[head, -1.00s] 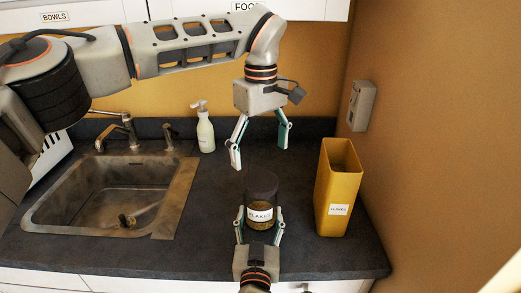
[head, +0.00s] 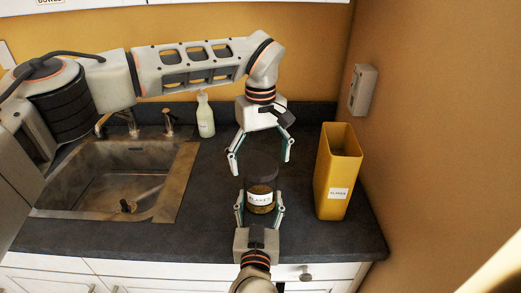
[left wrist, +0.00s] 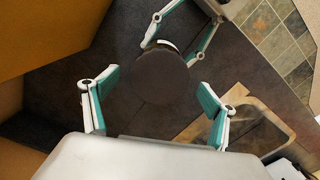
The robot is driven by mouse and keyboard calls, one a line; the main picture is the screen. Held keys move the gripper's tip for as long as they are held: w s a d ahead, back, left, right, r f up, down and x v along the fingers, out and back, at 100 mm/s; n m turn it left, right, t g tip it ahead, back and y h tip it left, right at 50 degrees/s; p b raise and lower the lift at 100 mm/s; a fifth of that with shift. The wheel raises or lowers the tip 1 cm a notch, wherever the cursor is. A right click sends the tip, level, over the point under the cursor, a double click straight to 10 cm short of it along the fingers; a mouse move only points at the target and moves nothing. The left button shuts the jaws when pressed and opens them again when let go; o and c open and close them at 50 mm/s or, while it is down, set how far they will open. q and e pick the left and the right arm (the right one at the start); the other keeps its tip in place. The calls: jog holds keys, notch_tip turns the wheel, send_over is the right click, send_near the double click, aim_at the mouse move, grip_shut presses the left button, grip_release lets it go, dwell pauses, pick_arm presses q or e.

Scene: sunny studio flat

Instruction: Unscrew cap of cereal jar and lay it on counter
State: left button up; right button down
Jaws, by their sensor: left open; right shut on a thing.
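The cereal jar (head: 260,201) stands on the counter with a label reading "FLAKES". Its wide dark cap (head: 262,165) is on top. My right gripper (head: 260,213) is shut on the jar's lower body from the front. My left gripper (head: 261,168) is open above and around the cap, its fingers spread on both sides. In the left wrist view the round cap (left wrist: 160,82) lies between and beyond the open left fingertips, with gaps on both sides. The right gripper's fingers also show there at the top.
A tall open yellow container (head: 337,180) with a label stands right of the jar. A soap bottle (head: 205,117) and a sink (head: 120,185) are to the left. The dark counter (head: 215,225) is bare between sink and jar. A wall closes the right side.

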pick_arm(q)
jog(key=shift+f, duration=0.2)
jog(key=shift+c, duration=0.4)
jog(key=c, duration=1.2)
